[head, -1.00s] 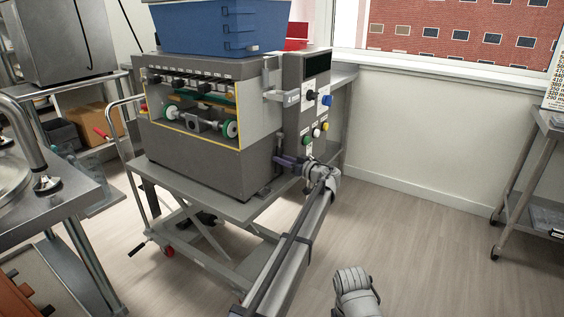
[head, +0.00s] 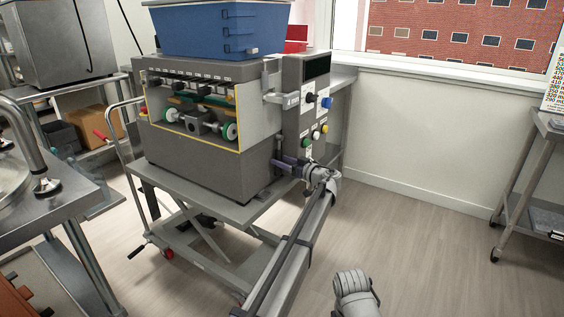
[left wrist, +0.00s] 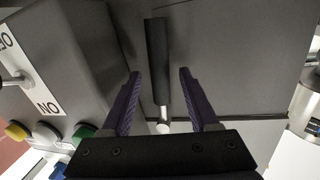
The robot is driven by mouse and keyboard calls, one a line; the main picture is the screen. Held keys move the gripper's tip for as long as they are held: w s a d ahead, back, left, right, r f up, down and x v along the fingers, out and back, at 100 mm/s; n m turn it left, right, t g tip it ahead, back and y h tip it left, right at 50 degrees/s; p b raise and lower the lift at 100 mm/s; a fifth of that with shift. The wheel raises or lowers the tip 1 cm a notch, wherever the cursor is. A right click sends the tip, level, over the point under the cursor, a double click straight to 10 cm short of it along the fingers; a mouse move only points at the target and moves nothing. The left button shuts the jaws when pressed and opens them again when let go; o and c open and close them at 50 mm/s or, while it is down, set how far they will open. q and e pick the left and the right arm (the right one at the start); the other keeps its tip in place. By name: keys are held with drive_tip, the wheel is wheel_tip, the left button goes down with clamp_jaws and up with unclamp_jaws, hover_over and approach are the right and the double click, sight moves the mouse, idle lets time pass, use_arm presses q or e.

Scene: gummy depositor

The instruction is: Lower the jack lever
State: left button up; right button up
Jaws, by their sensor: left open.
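A lever with a black grip and a short silver rod, which looks like the jack lever (left wrist: 158,60), shows in the left wrist view against the grey machine wall. My left gripper (head: 283,164) is at the right front corner of the depositor, below the control panel. Its two purple fingers are open, one on each side of the black grip, with gaps on both sides. In the head view the lever is too small or hidden to make out. My right gripper is not in view.
The depositor (head: 213,165) stands on a wheeled lift cart (head: 215,208), with a blue hopper (head: 222,28) on top. An ON/OFF switch plate (left wrist: 25,75) and coloured buttons are close beside my left gripper. Steel tables stand at left and right. The floor at right is clear.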

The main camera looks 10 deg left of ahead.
use_arm(q)
drive_tip(key=v, duration=0.7)
drive_tip(key=shift+s+d, duration=0.1)
drive_tip(key=shift+s, duration=0.05)
drive_tip(key=s+a+f+m+g+h, duration=0.35)
drive_tip(key=s+f, duration=0.55)
drive_tip(key=s, duration=0.4)
drive_tip(key=s+a+f+m+g+h, duration=0.25)
drive_tip(key=s+a+f+h, duration=0.2)
drive_tip(key=s+f, duration=0.65)
drive_tip(key=s+d+m+g+h, duration=0.1)
drive_tip(key=s+d+m+h, duration=0.15)
drive_tip(key=s, duration=0.65)
drive_tip(key=s+d+m+g+h, duration=0.15)
drive_tip(key=s+d+h, duration=0.25)
drive_tip(key=s, duration=0.4)
drive_tip(key=s+d+m, duration=0.4)
drive_tip(key=s+d, duration=0.2)
drive_tip(key=d, duration=0.5)
wheel_tip(320, 180, up, 30)
drive_tip(key=p, duration=3.1)
drive_tip(key=shift+d+g+y, duration=0.25)
drive_tip(key=shift+g+y, duration=0.1)
